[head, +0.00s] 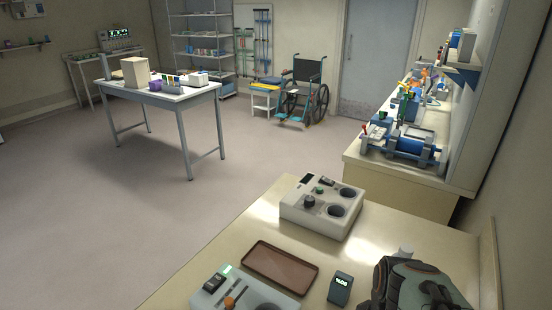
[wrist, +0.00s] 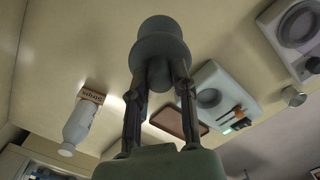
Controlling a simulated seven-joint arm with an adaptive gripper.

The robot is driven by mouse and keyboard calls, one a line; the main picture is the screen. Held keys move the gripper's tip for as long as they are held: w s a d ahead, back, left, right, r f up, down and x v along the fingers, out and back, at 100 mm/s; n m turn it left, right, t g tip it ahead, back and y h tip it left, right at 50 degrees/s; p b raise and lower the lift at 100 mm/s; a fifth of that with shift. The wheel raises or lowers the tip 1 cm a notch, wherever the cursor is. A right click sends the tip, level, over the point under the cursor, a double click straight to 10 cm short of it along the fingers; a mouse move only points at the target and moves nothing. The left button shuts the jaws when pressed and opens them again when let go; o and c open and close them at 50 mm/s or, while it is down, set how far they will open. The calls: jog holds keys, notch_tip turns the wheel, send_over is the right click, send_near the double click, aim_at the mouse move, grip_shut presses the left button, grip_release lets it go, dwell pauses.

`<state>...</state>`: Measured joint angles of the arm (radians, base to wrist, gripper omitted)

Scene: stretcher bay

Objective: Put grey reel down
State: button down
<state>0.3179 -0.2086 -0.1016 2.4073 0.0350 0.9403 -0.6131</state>
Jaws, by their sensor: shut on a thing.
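The grey reel (wrist: 164,42) shows at the top middle of the wrist view, with a wide rim and a narrower part below it. My gripper (wrist: 160,76) is shut on this narrower part, one finger on each side. The gap between the reel and the cream worktop (wrist: 75,50) cannot be judged. In the head view my arm (head: 418,284) covers the lower right corner, and I cannot make out the reel there. A brown tray (head: 280,268) lies on the worktop; it also shows in the wrist view (wrist: 178,122), partly behind a finger.
A white device with two round wells (head: 323,207) stands behind the tray, and another device (head: 245,291) stands in front of it. A small display box (head: 341,289) is right of the tray. A white bottle (wrist: 78,127) stands left of my gripper in the wrist view.

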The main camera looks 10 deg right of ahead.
jog(key=s+d+m, duration=0.2)
jog(key=d, duration=1.2)
jog(key=w+d+f, duration=0.3)
jog(key=d+f, duration=0.2)
jog(key=f, duration=0.2)
jog(key=w+d+f, duration=0.4)
jog(key=d+f, duration=0.2)
jog(key=shift+w+f, duration=0.3)
jog(key=shift+f, duration=0.05)
jog(key=c, duration=0.9)
grip_release()
jog(key=shift+f, duration=0.15)
